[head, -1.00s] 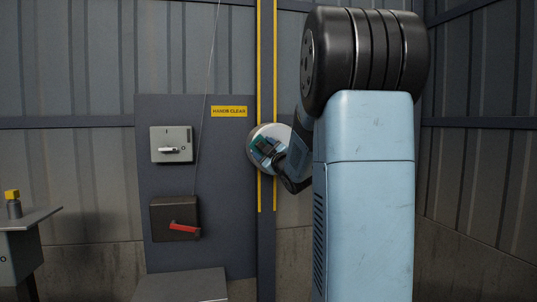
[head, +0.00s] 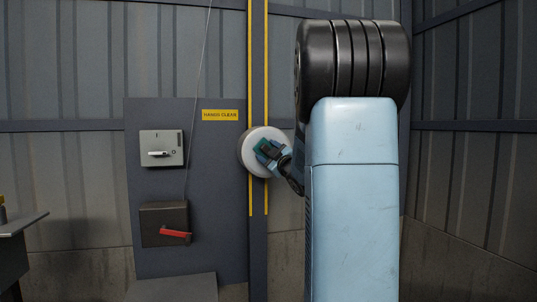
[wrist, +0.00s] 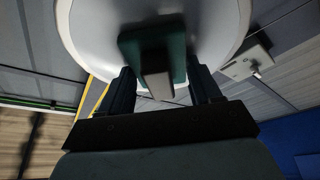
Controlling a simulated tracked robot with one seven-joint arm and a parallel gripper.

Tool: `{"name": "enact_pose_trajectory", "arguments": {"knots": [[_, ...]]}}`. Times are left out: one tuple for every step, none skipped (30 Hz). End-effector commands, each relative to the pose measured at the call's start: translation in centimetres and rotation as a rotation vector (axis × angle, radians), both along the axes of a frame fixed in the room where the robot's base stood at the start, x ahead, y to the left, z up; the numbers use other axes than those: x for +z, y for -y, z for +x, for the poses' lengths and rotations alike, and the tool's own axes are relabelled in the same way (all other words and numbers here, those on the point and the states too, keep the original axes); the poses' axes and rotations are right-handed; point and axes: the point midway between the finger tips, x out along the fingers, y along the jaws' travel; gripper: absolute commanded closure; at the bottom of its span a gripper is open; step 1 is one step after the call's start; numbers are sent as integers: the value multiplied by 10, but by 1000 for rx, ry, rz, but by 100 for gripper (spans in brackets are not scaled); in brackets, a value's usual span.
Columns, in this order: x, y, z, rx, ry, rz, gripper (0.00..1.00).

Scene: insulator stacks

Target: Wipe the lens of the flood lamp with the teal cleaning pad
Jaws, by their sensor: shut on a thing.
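The flood lamp (head: 254,162) is a round pale disc mounted on the yellow-edged post. Its lens (wrist: 95,30) fills the top of the wrist view as a large pale round face. My gripper (wrist: 158,88) is shut on the teal cleaning pad (wrist: 183,48) by its pale grip block. The pad lies in front of the lens; whether it touches cannot be told for sure. In the head view the teal pad (head: 266,149) shows at the middle right of the lamp face, with my gripper (head: 272,153) just beside it. My forearm hides the area right of the lamp.
A grey panel left of the post carries a grey switch box (head: 161,149), a dark box with a red handle (head: 164,222) and a "HANDS CLEAR" sign (head: 220,115). A thin cord hangs across the panel. A small table (head: 20,223) stands at far left.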

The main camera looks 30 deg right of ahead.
Motion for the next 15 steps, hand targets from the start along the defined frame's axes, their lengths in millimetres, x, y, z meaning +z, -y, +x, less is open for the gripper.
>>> {"name": "enact_pose_trajectory", "arguments": {"knots": [[0,5,-1,-2,-1,0,61],[0,7,-1,-2,-1,0,61],[0,9,-2,-2,-1,-2,61],[-1,12,-2,-2,-1,-2,61],[-1,14,-2,-2,-1,0,61],[-1,17,-3,-2,-1,0,61],[-1,19,-4,-2,-1,1,61],[0,21,-4,-2,-1,1,61],[0,23,-4,-2,-1,0,61],[-1,24,-4,-2,-1,0,61],[-1,24,-4,-2,-1,-1,61],[-1,25,-5,-2,-1,-1,61],[0,25,-5,-2,-1,-1,61],[-1,26,-5,-2,-1,-1,61],[-1,27,-5,-2,-2,0,61]]}}
